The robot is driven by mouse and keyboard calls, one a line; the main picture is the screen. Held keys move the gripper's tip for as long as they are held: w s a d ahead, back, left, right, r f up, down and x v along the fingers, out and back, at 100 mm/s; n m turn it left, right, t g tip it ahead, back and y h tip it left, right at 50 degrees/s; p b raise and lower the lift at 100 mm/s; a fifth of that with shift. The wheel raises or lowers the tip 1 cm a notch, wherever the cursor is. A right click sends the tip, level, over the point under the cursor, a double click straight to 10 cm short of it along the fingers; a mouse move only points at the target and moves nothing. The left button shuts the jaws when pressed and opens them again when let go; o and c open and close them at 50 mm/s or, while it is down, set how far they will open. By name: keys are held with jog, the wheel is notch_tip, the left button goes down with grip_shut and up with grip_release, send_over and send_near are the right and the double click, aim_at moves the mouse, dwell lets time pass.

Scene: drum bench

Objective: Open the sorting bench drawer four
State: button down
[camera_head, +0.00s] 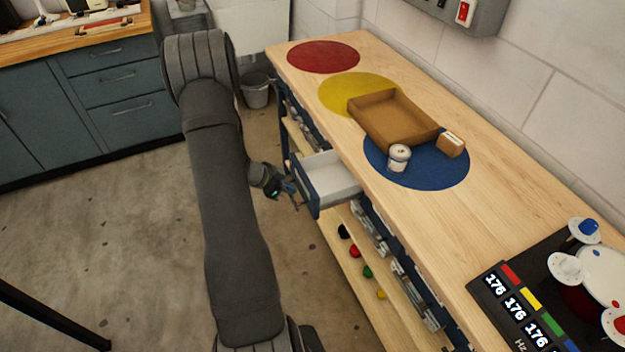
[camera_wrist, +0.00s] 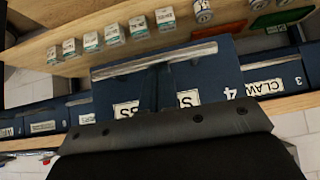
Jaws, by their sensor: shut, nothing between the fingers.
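Drawer four is pulled out from under the bench top in the head view, its white inside (camera_head: 332,178) showing and its blue front (camera_head: 307,188) facing left. In the wrist view its blue front (camera_wrist: 205,75) carries the number 4, a white label partly hidden by my fingers, and a long silver handle (camera_wrist: 195,53). My gripper (camera_head: 291,190) is at the drawer front in the head view. In the wrist view my gripper (camera_wrist: 158,72) is shut and empty, its dark fingers reaching up to the handle; I cannot tell whether they touch it.
The bench top (camera_head: 480,210) holds a cardboard tray (camera_head: 392,118), a white tin (camera_head: 399,157) and a small box (camera_head: 451,144). Drawer three (camera_wrist: 268,82) is beside drawer four in the wrist view. A shelf with colored items (camera_head: 366,271) lies below.

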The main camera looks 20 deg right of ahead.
jog(key=a, duration=0.7)
jog(key=shift+a, duration=0.4)
jog(key=v, duration=1)
jog(key=x, duration=1)
jog(key=shift+d, duration=0.5)
